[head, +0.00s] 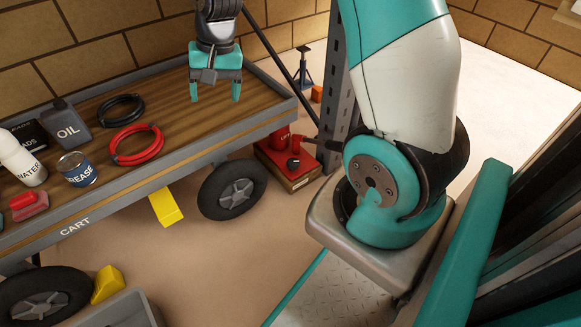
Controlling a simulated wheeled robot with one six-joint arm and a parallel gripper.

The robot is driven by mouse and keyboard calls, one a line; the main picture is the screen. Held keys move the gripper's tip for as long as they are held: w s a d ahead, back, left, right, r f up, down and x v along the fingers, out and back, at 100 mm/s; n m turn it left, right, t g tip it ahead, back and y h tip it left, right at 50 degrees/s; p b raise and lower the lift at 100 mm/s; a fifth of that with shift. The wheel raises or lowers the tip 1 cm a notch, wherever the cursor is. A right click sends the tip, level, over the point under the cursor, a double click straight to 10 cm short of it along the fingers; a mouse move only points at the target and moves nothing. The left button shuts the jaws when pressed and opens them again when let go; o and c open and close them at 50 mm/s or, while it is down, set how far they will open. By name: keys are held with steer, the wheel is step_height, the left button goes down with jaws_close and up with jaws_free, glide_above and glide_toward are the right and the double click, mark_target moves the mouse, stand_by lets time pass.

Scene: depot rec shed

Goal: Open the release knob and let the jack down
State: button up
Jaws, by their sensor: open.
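My gripper (215,91) hangs over the far right part of the cart's deck, jaws apart and pointing down, with nothing between them. The red jack (272,157) stands on the floor by the right end of the cart (187,153), below and to the right of my gripper and well apart from it. A black round knob (293,163) shows on the jack's red base. The jack's upper part is partly hidden by the cart's edge, so I cannot tell whether it touches the cart. A dark bar reaches right from the jack towards a grey post.
The deck holds an oil can (66,127), a grease tin (77,169), a water bottle (22,160), a black coil (121,108) and a red coil (137,145). Yellow chocks (165,207) lie by the wheels. A perforated grey post (338,90) stands right of the jack.

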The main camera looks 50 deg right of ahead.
steer(key=w+d+f+m+h+b, duration=0.15)
steer(key=d+f+m, duration=0.45)
steer(key=d+f, duration=0.7)
steer(key=m+g+b, duration=0.1)
steer(key=m+b, duration=0.1)
steer(key=m, duration=0.4)
glide_toward(293, 161)
steer(key=shift+h, duration=0.25)
steer(key=f+b, duration=0.4)
steer(key=f, duration=0.1)
steer(key=f+b, duration=0.4)
steer(key=b, duration=0.1)
steer(key=shift+a+f, duration=0.2)
steer(key=shift+f, duration=0.2)
steer(key=shift+c, duration=0.4)
steer(key=c, duration=0.8)
steer(key=shift+c, duration=0.2)
